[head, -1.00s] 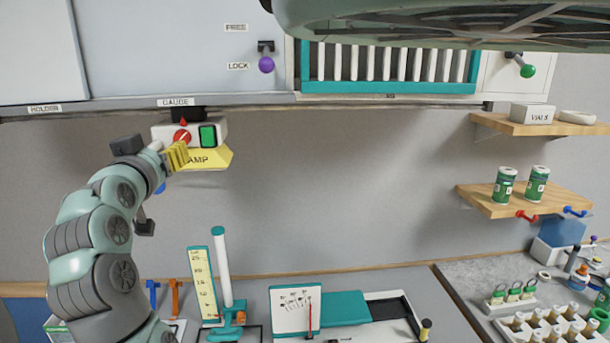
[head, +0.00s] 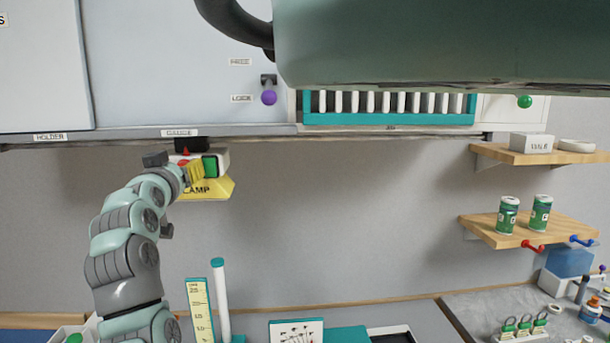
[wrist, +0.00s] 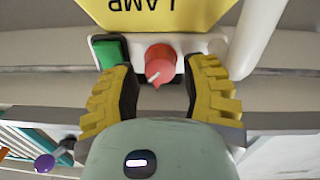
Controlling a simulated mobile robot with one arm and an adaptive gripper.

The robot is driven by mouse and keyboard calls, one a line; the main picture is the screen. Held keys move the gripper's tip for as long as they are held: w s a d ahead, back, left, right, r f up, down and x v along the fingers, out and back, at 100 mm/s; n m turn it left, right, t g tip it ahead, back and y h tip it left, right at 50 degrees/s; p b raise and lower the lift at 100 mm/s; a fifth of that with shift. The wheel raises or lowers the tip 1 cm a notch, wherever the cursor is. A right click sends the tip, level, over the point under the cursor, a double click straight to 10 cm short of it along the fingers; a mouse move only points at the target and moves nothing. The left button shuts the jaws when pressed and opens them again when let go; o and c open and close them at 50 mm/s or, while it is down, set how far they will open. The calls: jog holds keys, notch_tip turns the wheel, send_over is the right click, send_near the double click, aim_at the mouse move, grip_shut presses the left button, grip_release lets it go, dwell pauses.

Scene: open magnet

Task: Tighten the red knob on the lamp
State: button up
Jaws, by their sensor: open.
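The red knob (wrist: 159,66) with a pale pointer line sits on the white lamp housing (wrist: 226,34), beside a green button (wrist: 109,53) in the wrist view. The yellow lamp plate (wrist: 152,14) carries the word LAMP, upside down there. My gripper (wrist: 162,82) is open, with one yellow ribbed finger on each side of the knob and a gap visible on both sides. In the head view, the lamp (head: 207,188) hangs under the cabinet, and my gripper (head: 195,176) is in front of it, hiding most of the knob.
Above the lamp is a cabinet edge (head: 240,130) with a purple knob (head: 269,98) at the latch. A ruler stand (head: 199,311) and a white post (head: 221,300) rise from the bench below. Wall shelves with green cans (head: 507,215) are at right.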

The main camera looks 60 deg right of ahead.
jog(key=shift+w+d, duration=0.25)
jog(key=shift+w, duration=0.05)
grip_shut()
dwell(0.4)
